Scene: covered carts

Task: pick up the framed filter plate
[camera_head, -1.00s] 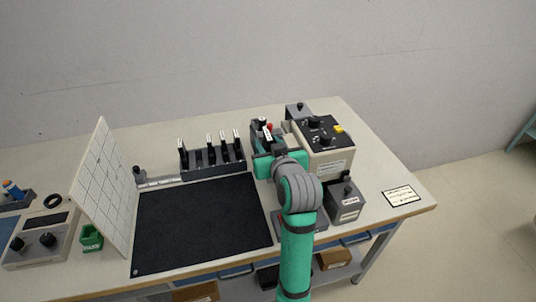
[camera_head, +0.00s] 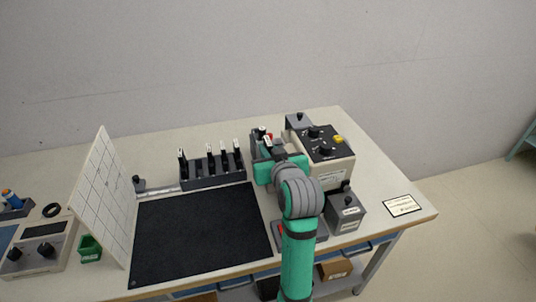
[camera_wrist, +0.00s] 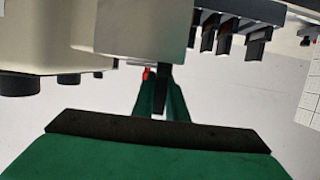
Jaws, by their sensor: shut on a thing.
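My gripper (camera_head: 266,148) is beside the left side of the beige control box, at the back of the table. In the wrist view its two green fingers (camera_wrist: 161,88) are closed together on a thin dark piece (camera_wrist: 160,103), which I take for the framed filter plate. In the head view a dark plate with a white top tab (camera_head: 267,142) shows at the fingers. Its lower part is hidden by my gripper and wrist, so I cannot tell whether it is clear of what lies beneath.
A dark rack (camera_head: 212,178) with several upright white-tabbed plates stands to the left. The beige control box (camera_head: 330,176) is close on the right, with a grey box (camera_head: 345,214) in front of it. A black mat (camera_head: 200,240) lies clear. A white gridded panel (camera_head: 104,200) stands at left.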

